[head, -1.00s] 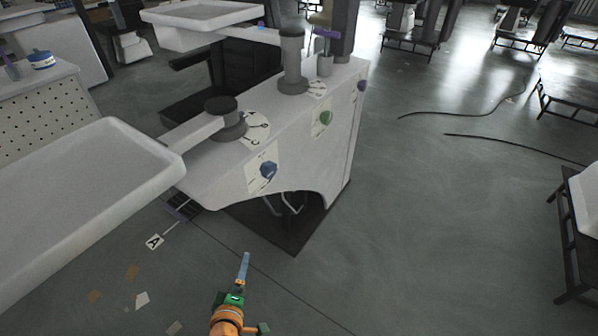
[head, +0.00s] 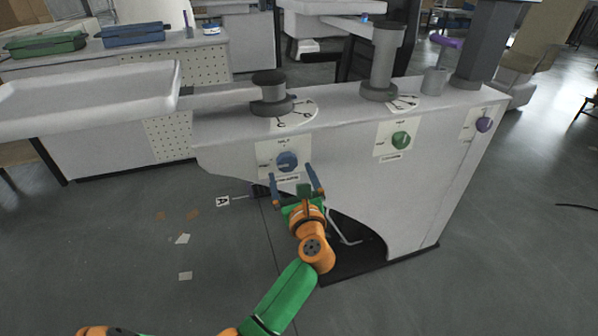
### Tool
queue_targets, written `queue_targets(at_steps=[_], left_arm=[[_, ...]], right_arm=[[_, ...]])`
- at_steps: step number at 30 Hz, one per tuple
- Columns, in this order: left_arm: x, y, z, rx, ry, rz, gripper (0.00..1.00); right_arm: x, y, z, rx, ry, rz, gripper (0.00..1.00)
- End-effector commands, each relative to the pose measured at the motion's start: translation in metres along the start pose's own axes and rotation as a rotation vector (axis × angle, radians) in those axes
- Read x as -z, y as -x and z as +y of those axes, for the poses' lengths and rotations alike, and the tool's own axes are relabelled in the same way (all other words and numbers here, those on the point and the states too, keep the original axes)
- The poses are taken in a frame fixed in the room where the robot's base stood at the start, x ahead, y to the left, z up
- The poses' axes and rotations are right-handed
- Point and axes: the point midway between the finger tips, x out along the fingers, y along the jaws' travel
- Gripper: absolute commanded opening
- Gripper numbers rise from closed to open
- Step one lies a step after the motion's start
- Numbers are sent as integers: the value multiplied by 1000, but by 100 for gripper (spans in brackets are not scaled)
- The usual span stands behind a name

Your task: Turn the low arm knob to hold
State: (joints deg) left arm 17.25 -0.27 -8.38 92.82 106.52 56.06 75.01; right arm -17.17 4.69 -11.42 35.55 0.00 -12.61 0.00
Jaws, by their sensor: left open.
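The blue knob (head: 287,161) sits on a white label plate on the front of the white console (head: 345,165). It is below the short grey column (head: 269,92) that carries the lower tray arm. The lettering around it is too small to read surely. My left gripper (head: 291,178) is open, its two blue fingers pointing up toward the blue knob. The fingertips show just below it, one to each side, with nothing between them. I cannot tell how far they are from the panel. My right gripper is not in view.
A white tray (head: 90,98) reaches out at the left. A taller column (head: 384,62) stands on the console top. Open floor (head: 510,250) lies to the right.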

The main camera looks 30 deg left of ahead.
Motion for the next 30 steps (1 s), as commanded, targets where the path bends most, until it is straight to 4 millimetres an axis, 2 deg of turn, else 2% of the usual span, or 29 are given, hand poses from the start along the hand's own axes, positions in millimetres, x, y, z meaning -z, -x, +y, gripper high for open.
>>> queue_targets(at_steps=[3, 6, 14, 17, 21, 24, 30], left_arm=[[0, -23, 0, -1, -4, -3, 96], [0, -34, 0, 0, -5, -2, 96], [0, -38, 0, 1, -4, 0, 96], [0, -38, 0, 1, -4, 0, 72], [0, -37, 0, 1, -5, 0, 34], [0, -37, 0, 1, -5, 0, 11], [0, -37, 0, 0, -24, 2, 11]], right_arm=[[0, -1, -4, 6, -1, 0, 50], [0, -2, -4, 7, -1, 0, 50], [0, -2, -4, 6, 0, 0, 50], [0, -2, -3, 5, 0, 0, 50], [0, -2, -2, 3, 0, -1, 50], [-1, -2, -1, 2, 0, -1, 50], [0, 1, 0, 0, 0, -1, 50]])
